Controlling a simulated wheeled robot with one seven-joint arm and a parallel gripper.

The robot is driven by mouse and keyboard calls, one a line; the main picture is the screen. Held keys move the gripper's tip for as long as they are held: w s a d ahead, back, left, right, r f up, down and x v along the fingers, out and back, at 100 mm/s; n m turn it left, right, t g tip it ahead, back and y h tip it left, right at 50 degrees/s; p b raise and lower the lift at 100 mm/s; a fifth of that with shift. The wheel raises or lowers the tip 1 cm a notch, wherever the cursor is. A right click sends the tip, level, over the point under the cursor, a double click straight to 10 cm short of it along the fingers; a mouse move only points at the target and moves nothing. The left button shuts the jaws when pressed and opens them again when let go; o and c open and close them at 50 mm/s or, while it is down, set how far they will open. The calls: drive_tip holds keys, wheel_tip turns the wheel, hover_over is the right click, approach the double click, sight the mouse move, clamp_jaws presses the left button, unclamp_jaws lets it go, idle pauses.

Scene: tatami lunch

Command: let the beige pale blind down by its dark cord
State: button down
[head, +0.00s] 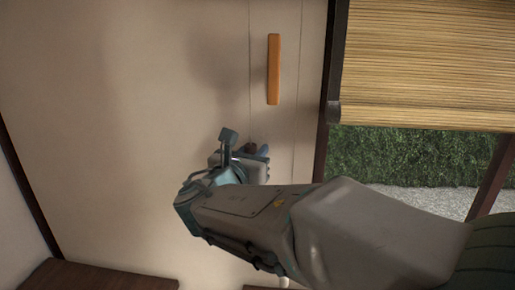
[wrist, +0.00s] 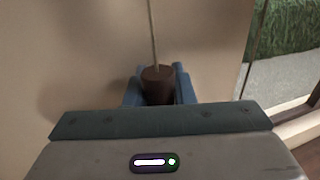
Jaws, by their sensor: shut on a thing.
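The beige slatted blind (head: 430,65) hangs over the upper part of the window at the right of the head view; its lower edge is above a strip of hedge and gravel. My gripper (head: 257,154) is by the wall left of the window. It is shut on a dark brown cord pull (wrist: 157,86), which sits upright between the blue fingers (wrist: 158,90) in the wrist view. A thin cord (wrist: 153,35) rises from the top of the pull. In the head view the pull (head: 250,148) is mostly hidden by the gripper.
An upright orange wooden bar (head: 273,70) is on the wall above my gripper. A dark window post (head: 334,80) stands to the right. A thin line (head: 301,90) runs down the wall between them. Dark wooden surfaces (head: 95,275) lie low at the left.

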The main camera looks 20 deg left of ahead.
wheel_tip(320, 180, down, 41)
drive_tip(key=b, duration=2.8)
drive_tip(key=shift+f+b, duration=0.15)
drive_tip(key=shift+b, duration=0.15)
drive_tip(key=shift+f, duration=0.15)
drive_tip(key=c, duration=1.2)
unclamp_jaws()
drive_tip(key=shift+s, duration=0.1)
drive_tip(key=shift+s, duration=0.25)
drive_tip(key=s+p, duration=0.1)
drive_tip(key=s, duration=1.2)
drive_tip(key=shift+s+a+p, duration=0.15)
drive_tip(key=shift+a+p, duration=0.05)
drive_tip(key=shift+p, duration=0.1)
drive_tip(key=shift+d, duration=0.1)
